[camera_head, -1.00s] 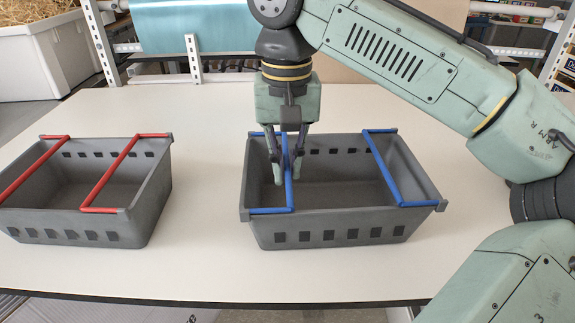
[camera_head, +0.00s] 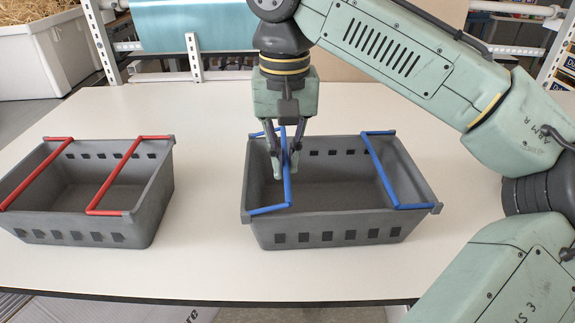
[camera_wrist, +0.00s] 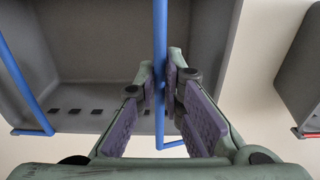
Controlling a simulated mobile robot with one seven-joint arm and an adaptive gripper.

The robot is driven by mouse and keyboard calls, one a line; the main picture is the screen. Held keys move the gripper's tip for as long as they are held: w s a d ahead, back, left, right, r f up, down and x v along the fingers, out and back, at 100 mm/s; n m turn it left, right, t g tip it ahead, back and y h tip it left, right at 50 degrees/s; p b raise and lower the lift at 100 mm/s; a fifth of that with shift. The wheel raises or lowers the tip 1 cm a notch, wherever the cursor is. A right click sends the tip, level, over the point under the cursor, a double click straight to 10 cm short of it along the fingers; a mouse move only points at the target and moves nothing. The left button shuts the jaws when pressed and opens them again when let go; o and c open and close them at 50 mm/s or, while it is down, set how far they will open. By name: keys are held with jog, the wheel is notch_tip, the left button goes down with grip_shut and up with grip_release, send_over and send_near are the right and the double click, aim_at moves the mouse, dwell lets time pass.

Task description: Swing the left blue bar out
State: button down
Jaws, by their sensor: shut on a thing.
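The grey crate (camera_head: 330,228) on the right of the table has two blue bars across its top. The left blue bar (camera_head: 288,188) is held by my gripper (camera_head: 283,165), which is shut on its long middle part. Its side arms slope up slightly from the crate's left rim. In the wrist view the same bar (camera_wrist: 160,35) runs between the fingers of my gripper (camera_wrist: 160,75). The right blue bar (camera_head: 382,170) lies across the crate's right part, untouched, and shows at the left in the wrist view (camera_wrist: 22,80). The crate looks empty.
A second grey crate (camera_head: 80,232) with two red bars (camera_head: 112,178) stands at the left, with a clear gap of white table (camera_head: 205,200) between the crates. A metal rack post (camera_head: 194,58) and a straw-filled white bin (camera_head: 35,60) are behind.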

jog(key=shift+a+r+p, duration=0.3)
jog(key=shift+r+p, duration=0.1)
jog(key=shift+r, duration=0.25)
jog(key=shift+a+r, duration=0.5)
jog(key=shift+r, duration=0.1)
jog(key=c, duration=1.9)
grip_release()
jog(key=shift+a+r, duration=0.1)
